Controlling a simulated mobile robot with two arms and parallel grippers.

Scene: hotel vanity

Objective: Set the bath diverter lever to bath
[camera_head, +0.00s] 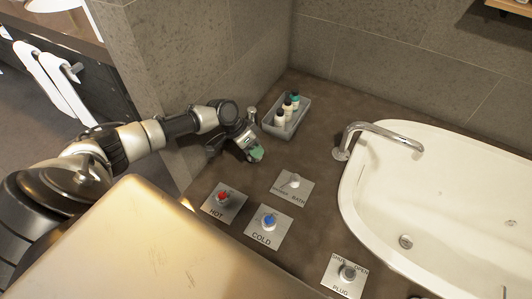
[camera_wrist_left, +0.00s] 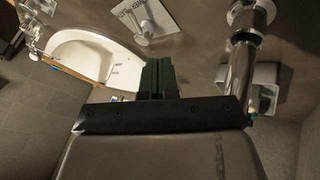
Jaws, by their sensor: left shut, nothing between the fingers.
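The diverter is a square metal plate (camera_head: 302,196) with a pale lever (camera_head: 293,181), on the brown bath surround. The word BATH is printed at the plate's right; the left-hand word is too small to read. I cannot tell which word the lever points at. In the left wrist view the plate (camera_wrist_left: 134,14) and lever (camera_wrist_left: 146,27) show at the top. My left gripper (camera_head: 257,154) is shut and empty, above the surround, up and left of the plate and apart from the lever. Its dark fingers (camera_wrist_left: 158,78) are together in the left wrist view. My right gripper is out of view.
Red HOT (camera_head: 223,197) and blue COLD (camera_head: 268,221) knobs stand below the diverter, with a PLUG knob (camera_head: 348,271) nearer the front. A grey tray (camera_head: 303,118) of bottles is behind the gripper. The chrome spout (camera_head: 385,130) and white tub (camera_head: 450,200) lie to the right.

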